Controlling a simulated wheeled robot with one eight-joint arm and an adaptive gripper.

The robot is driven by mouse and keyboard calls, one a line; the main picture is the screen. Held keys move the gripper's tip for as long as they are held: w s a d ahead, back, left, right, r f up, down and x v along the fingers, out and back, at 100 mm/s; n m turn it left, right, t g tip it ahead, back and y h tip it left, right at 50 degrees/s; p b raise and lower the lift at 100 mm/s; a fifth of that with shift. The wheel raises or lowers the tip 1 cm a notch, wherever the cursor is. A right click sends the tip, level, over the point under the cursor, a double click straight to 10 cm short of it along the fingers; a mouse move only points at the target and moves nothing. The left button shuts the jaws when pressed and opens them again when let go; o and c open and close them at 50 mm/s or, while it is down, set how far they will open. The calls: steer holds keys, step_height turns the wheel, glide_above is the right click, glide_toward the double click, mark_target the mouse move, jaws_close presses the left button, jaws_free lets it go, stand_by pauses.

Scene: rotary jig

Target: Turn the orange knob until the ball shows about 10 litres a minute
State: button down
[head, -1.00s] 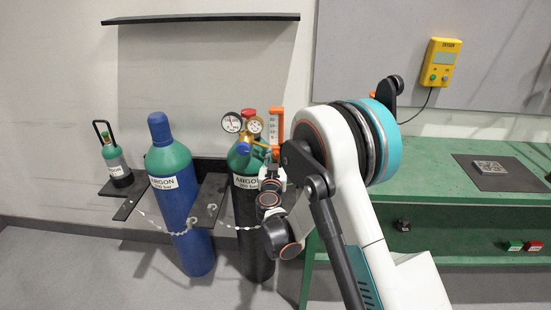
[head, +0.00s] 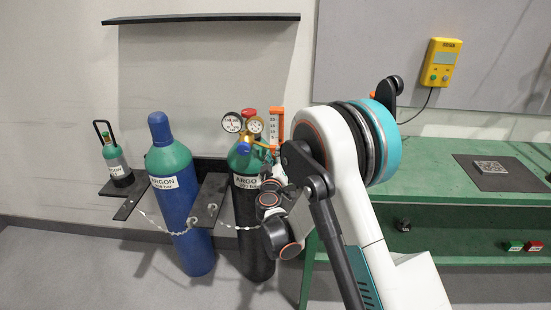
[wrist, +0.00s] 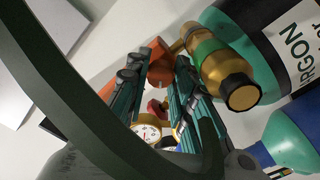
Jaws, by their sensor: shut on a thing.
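The flowmeter (head: 274,125) has an orange frame and a pale scale with dark marks. It stands on the regulator of the dark argon cylinder (head: 245,205). The ball cannot be made out at this size. The orange knob (wrist: 160,73) shows between the teal and black fingers of my gripper (wrist: 159,82) in the wrist view. The fingers are shut on it, one on either side. In the head view, my wrist links hide most of the gripper and the knob below the flowmeter.
Two round gauges (head: 243,123) and a blue knob sit just left of the flowmeter. A blue argon cylinder (head: 180,210) stands further left, chained to the bracket. A small cylinder (head: 115,160) is at far left. A green bench (head: 450,215) stands at the right.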

stand_by(0.4)
steer(key=c, duration=1.4)
jaws_free()
steer(key=shift+o, duration=0.2)
steer(key=shift+s, duration=0.15)
steer(key=s, duration=0.7)
steer(key=shift+s+a, duration=0.15)
